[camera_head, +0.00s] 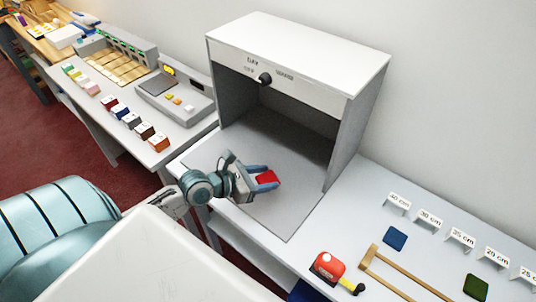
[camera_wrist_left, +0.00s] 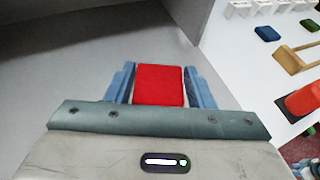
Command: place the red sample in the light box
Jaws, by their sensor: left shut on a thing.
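The red sample (camera_head: 266,178) is a small flat red square. My left gripper (camera_head: 265,181) is shut on it, with a blue finger on each side, as the left wrist view also shows for the red sample (camera_wrist_left: 160,85) and the gripper (camera_wrist_left: 160,88). The light box (camera_head: 297,55) is a white-topped box with a grey inside, an open front and a dark knob. The held sample is over the front part of its grey floor (camera_head: 285,215). I cannot tell whether the sample touches the floor. My right gripper is not in view.
A side table at left holds a grey device (camera_head: 175,95) and several colored blocks.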

